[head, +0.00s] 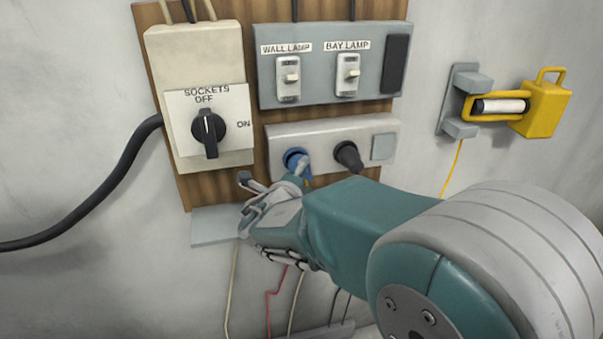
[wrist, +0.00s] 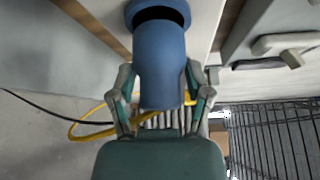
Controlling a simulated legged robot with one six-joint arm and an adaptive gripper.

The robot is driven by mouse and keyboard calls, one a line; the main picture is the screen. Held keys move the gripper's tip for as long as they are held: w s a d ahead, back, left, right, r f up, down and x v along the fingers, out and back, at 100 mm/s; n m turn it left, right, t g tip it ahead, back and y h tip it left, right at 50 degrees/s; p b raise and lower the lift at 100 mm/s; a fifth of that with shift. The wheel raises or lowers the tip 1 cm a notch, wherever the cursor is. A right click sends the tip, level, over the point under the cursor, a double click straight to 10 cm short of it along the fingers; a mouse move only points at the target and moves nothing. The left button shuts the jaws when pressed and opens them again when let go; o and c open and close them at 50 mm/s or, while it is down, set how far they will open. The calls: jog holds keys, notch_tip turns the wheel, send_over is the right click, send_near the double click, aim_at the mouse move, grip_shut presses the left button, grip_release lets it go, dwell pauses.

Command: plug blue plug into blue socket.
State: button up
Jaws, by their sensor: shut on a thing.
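The blue socket (head: 296,157) is on the left of the light grey socket box, and its round blue rim (wrist: 131,12) shows at the top of the wrist view. My gripper (head: 273,184) is in front of and just below the socket box. In the wrist view my gripper (wrist: 159,88) is shut on the blue plug (wrist: 160,55), with one finger on each side. The plug's upper end is at the socket mouth, where a dark crescent shows between them. I cannot tell how deep the plug sits. My gripper mostly hides the plug in the head view.
A dark plug (head: 348,156) sits right of the blue socket. A rotary switch (head: 209,132) marked SOCKETS points up at OFF. The lamp switch box (head: 333,65) is above. A yellow cable (wrist: 88,127) loops below the plug.

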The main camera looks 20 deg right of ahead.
jog(key=shift+w, duration=0.45)
jog(key=o, duration=1.1)
jog(key=shift+a, duration=0.1)
jog(key=v, duration=1.2)
